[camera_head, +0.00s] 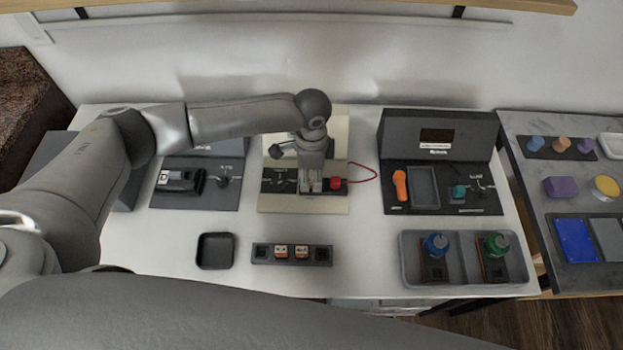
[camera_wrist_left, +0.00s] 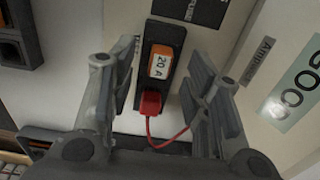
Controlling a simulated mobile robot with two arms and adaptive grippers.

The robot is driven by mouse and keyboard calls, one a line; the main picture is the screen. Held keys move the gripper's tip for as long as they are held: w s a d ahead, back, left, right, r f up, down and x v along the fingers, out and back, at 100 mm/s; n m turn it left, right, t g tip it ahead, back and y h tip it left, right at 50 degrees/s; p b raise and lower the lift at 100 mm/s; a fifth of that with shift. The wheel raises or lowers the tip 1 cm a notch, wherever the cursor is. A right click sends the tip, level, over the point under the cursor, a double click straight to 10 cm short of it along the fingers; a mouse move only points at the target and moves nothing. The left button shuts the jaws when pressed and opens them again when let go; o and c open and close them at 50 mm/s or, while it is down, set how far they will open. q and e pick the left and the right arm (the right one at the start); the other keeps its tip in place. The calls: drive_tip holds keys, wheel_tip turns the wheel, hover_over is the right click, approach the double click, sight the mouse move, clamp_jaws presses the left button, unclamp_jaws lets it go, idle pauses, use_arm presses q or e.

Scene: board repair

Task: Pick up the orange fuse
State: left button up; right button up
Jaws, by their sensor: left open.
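The orange fuse (camera_wrist_left: 160,62), with a white "20 A" label, sits in a black holder (camera_wrist_left: 148,36) in the left wrist view. A red plug (camera_wrist_left: 151,103) with a red wire is at its near end. My left gripper (camera_wrist_left: 158,76) is open, its fingers apart on either side of the holder, with a gap to the fuse. In the head view my left gripper (camera_head: 311,186) hangs over the middle board (camera_head: 275,204) beside the red plug (camera_head: 337,183). It hides the fuse there. My right gripper is not in view.
A rack (camera_head: 262,261) with two orange-and-white fuses and an empty black tray (camera_head: 215,251) lie in front. A grey bin (camera_head: 463,268) holds blue and green parts at right. Other boards flank the middle one, including the right board (camera_head: 452,206) with an orange part (camera_head: 400,185).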

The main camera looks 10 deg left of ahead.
use_arm(q)
drive_tip(key=shift+f, duration=1.2)
drive_tip(key=c, duration=0.9)
drive_tip(key=shift+c, duration=0.2)
drive_tip(key=shift+r, duration=0.1)
drive_tip(key=shift+r, duration=0.45)
wheel_tip(320, 180, up, 2)
drive_tip(key=shift+s+r+b, duration=0.1)
drive_tip(key=shift+r+b, duration=0.15)
drive_tip(key=shift+b, duration=0.25)
drive_tip(key=s+d+r+b, duration=0.1)
drive_tip(key=s+d+r, duration=0.1)
drive_tip(key=s+r, duration=0.7)
drive_tip(key=s, duration=0.4)
drive_tip(key=shift+s+d+r, duration=0.25)
drive_tip(key=shift+d, duration=0.15)
